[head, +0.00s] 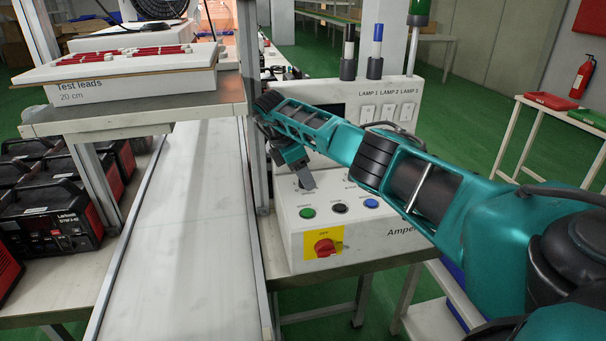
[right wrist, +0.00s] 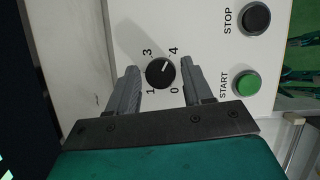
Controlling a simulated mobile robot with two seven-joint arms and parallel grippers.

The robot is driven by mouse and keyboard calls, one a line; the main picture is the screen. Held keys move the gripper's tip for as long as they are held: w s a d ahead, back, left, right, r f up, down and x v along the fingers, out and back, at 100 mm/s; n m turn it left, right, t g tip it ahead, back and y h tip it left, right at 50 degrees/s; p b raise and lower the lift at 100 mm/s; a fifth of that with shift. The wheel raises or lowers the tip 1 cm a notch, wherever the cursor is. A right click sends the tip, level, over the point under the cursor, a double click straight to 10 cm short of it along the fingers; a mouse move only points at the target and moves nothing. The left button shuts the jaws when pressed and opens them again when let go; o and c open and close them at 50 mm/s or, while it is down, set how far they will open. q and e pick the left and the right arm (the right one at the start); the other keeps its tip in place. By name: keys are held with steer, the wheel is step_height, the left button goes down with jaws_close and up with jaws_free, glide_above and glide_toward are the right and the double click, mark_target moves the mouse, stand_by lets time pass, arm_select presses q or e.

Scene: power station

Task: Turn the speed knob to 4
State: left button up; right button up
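The speed knob (right wrist: 160,72) is a small black round knob on a white panel, with the numbers 0, 1, 3 and 4 printed around it. Its white mark points to the upper right in the right wrist view, close to the 4 side. My right gripper (right wrist: 160,67) is open, with one grey finger on each side of the knob and a visible gap on both sides. My left gripper is not in view.
A green START button (right wrist: 246,84) and a black STOP button (right wrist: 256,18) are right of the knob. A red switch on a yellow plate (head: 324,246) is below on the box front. A post and shelf with a test leads box (head: 130,85) stand close left.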

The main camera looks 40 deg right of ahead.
steer(key=shift+o, duration=0.7)
